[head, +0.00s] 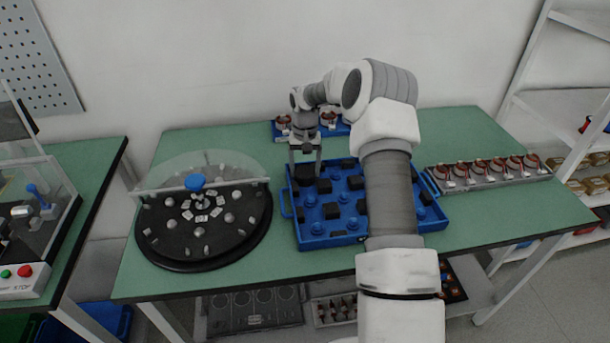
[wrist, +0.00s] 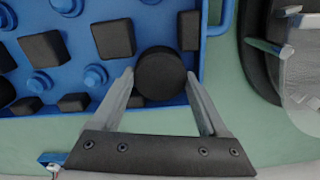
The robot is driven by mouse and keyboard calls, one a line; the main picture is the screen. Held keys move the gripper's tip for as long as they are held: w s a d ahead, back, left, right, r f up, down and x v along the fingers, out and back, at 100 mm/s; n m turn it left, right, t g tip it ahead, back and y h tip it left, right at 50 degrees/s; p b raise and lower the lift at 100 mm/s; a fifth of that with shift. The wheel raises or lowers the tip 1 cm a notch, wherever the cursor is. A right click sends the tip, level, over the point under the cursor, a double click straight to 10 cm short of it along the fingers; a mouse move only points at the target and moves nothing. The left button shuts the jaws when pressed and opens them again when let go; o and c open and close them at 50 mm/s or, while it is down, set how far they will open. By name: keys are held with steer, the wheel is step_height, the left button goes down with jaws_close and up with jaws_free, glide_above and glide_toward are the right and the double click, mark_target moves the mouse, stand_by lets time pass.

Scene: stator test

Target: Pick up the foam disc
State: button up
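The foam disc is a round black piece (wrist: 160,76) in the blue tray (wrist: 226,18), near the tray's edge in the wrist view. My gripper (wrist: 160,82) is open, with one finger on either side of the disc. The fingertips are close to its sides, and I cannot tell whether they touch it. In the head view my gripper (head: 305,175) points down over the back left corner of the tray, and the disc is hard to make out there among dark pieces.
Black blocks (wrist: 114,39) and blue knobbed holders (wrist: 95,76) fill the tray near the disc. One block (wrist: 189,30) lies right beside it. A round black turntable with a clear cover (head: 205,240) stands left of the tray. A row of copper-wound parts (head: 487,172) stands at right.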

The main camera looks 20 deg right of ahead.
mark_target(305, 170)
steer(key=shift+c, duration=0.6)
steer(key=shift+r, duration=0.15)
step_height(305, 170, up, 4)
steer(key=shift+r, duration=0.15)
steer(key=w+d+r+p, duration=0.2)
steer(key=w+d+r, duration=0.3)
steer(key=d, duration=0.5)
steer(key=shift+d+r, duration=0.2)
steer(key=shift+r, duration=0.5)
